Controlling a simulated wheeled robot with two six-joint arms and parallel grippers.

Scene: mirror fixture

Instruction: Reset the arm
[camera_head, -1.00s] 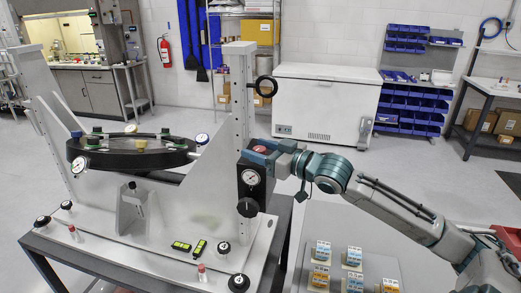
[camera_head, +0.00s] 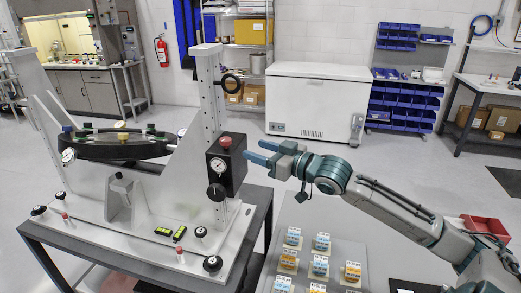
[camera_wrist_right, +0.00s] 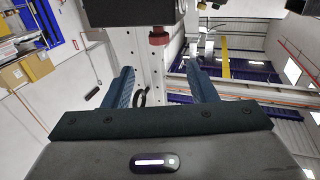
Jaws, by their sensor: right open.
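My right gripper (camera_head: 265,153) is open and empty, with its two blue fingers pointing left towards the fixture. It stands a little to the right of the black control box (camera_head: 226,165), apart from it. The box has a red knob (camera_head: 225,142) on top and a round gauge. In the right wrist view the two blue fingers (camera_wrist_right: 164,88) are wide apart with nothing held between them. The red knob (camera_wrist_right: 159,38) shows beyond them near the top. The mirror fixture (camera_head: 150,190) carries a round dark-rimmed mirror (camera_head: 115,144). My left gripper is not in view.
The fixture stands on a grey table (camera_head: 235,262). A grey surface with several small blue, white and orange blocks (camera_head: 321,266) lies at the front right. A red bin (camera_head: 485,226) is at the right. A white chest freezer (camera_head: 310,100) stands behind.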

